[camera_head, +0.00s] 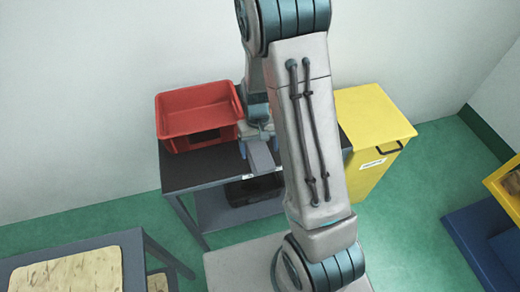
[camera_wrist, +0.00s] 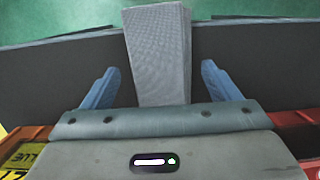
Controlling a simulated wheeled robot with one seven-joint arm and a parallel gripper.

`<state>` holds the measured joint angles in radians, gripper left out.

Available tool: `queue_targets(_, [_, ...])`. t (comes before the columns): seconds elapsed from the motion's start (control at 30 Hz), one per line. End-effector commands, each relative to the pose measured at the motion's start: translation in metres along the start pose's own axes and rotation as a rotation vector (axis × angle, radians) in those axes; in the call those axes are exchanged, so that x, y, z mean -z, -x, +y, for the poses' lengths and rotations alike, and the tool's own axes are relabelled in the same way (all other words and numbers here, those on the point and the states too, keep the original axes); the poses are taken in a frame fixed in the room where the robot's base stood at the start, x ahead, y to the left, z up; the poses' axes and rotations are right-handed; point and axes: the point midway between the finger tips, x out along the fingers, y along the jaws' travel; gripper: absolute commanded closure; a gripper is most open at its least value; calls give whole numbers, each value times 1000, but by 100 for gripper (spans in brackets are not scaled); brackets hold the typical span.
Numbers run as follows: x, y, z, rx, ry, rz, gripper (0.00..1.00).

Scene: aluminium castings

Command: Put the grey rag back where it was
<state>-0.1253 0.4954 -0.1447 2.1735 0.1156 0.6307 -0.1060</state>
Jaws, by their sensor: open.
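The grey rag (camera_wrist: 158,55) is a folded, textured strip on the dark table top (camera_wrist: 60,75). In the wrist view its far end reaches the table's edge, with green floor beyond. In the head view the rag (camera_head: 262,157) shows at the table's front edge, just below my gripper (camera_head: 256,143). In the wrist view my gripper (camera_wrist: 159,88) is open, with one blue finger on each side of the rag and a gap on both sides. The rag's near end is hidden behind the gripper body.
A red bin (camera_head: 198,112) stands on the table left of my gripper. A yellow cabinet (camera_head: 372,120) stands right of the table. An orange item with a yellow label (camera_wrist: 22,156) shows at the wrist view's lower left. A dark tray (camera_head: 252,190) sits on the lower shelf.

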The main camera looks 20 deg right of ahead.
Motion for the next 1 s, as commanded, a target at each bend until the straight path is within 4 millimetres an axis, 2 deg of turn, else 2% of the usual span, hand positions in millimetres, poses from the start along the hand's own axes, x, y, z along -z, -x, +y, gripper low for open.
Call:
queue_targets(0.03, [1, 12, 0, 1, 0, 6, 17])
queue_targets(0.3, [1, 71, 0, 0, 1, 5, 17])
queue_targets(0.5, [0, 99, 0, 0, 0, 3, 17])
queue_targets(0.67, [-4, 112, 0, 3, -1, 12, 17])
queue_targets(0.77, [-17, 126, 0, 11, -3, 42, 17])
queue_targets(1.0, [-72, 171, -2, 27, -6, 168, 17])
